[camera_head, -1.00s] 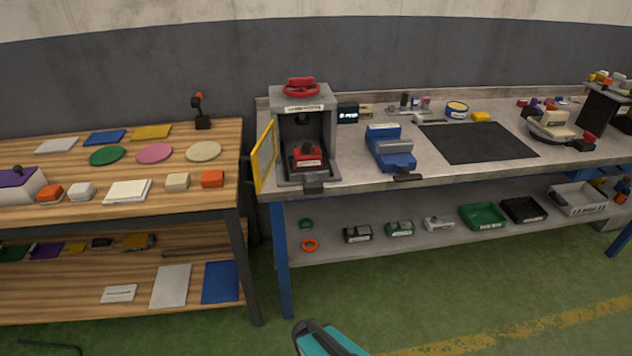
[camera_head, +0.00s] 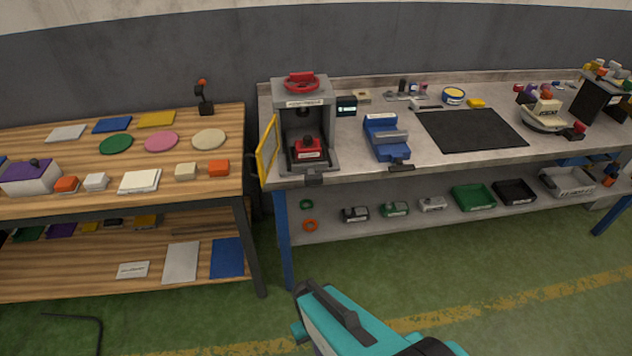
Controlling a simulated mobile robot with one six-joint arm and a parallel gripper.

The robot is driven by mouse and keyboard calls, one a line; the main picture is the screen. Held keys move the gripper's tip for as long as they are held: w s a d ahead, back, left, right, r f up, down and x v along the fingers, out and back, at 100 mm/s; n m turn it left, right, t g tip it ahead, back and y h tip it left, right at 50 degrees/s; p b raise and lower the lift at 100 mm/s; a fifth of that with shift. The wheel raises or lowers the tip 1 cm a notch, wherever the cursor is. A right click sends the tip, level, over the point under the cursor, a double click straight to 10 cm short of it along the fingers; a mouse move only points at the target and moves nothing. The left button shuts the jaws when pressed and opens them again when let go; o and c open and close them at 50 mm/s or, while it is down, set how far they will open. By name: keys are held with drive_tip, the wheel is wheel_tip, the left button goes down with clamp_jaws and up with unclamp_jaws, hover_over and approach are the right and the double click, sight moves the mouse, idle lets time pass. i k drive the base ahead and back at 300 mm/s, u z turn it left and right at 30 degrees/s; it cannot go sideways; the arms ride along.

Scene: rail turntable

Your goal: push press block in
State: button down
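The press is a grey box frame (camera_head: 325,127) with a red handwheel (camera_head: 300,82) on top, at the left end of the grey workbench. Its yellow-framed door (camera_head: 267,148) stands open to the left. A red block with a black knob and a white label, the press block (camera_head: 308,150), sits inside at the front of the press opening. My teal and white arm shows at the bottom centre, well in front of and below the bench, apart from the press. My gripper's fingertips cannot be made out.
A blue vise (camera_head: 385,140) stands right of the press, beside a black mat (camera_head: 470,130). A wooden table (camera_head: 225,170) with coloured discs and blocks is at the left. The lower shelf holds small blocks and trays. Green floor before the bench is clear.

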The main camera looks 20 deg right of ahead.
sight(312, 179)
drive_tip(key=z, duration=0.85)
drive_tip(key=k, duration=0.5)
drive_tip(key=u, duration=3.75)
drive_tip(key=i, duration=0.1)
drive_tip(key=z, duration=2.05)
